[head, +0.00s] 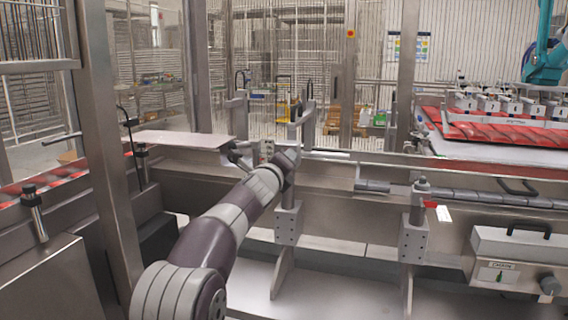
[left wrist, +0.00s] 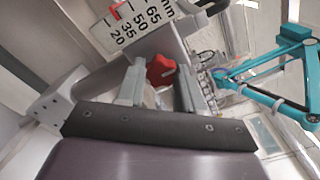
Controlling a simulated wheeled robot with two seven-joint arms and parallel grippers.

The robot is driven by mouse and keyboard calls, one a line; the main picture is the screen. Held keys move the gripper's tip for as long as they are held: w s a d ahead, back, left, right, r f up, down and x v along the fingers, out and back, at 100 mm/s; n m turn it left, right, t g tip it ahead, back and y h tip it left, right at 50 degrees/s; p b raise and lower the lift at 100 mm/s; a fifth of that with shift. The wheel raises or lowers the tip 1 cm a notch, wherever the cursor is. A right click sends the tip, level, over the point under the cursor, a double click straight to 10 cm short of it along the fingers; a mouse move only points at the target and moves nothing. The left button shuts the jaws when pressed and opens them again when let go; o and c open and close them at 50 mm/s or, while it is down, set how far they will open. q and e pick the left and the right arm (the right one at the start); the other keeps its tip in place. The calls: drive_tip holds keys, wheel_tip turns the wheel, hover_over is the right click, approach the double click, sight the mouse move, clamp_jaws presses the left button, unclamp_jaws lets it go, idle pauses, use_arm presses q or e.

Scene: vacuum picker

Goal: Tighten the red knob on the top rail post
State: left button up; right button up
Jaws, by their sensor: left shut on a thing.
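The red knob (left wrist: 160,69) shows in the left wrist view, between the two fingers of my left gripper (left wrist: 160,75). The gripper is shut on it. Just above the knob is a post block with a white scale (left wrist: 135,22) marked 20, 35, 50 and 65, with a red pointer on it. In the head view my left arm reaches up to the rail post (head: 289,222); the arm hides the knob and most of the gripper there. My right gripper is in neither view.
A second post (head: 414,240) with a red pointer stands to the right. A grey box (head: 510,245) with a black handle is at the far right. A teal robot arm (head: 545,62) stands over red trays (head: 500,132) behind the rail. A steel upright (head: 110,160) is at left.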

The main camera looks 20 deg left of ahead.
use_arm(q)
drive_tip(key=o, duration=1)
drive_tip(key=shift+f, duration=0.1)
drive_tip(key=shift+o, duration=0.2)
drive_tip(key=s+b, duration=0.4)
drive_tip(key=s, duration=0.8)
drive_tip(key=shift+s+a, duration=0.2)
drive_tip(key=shift+s, duration=0.15)
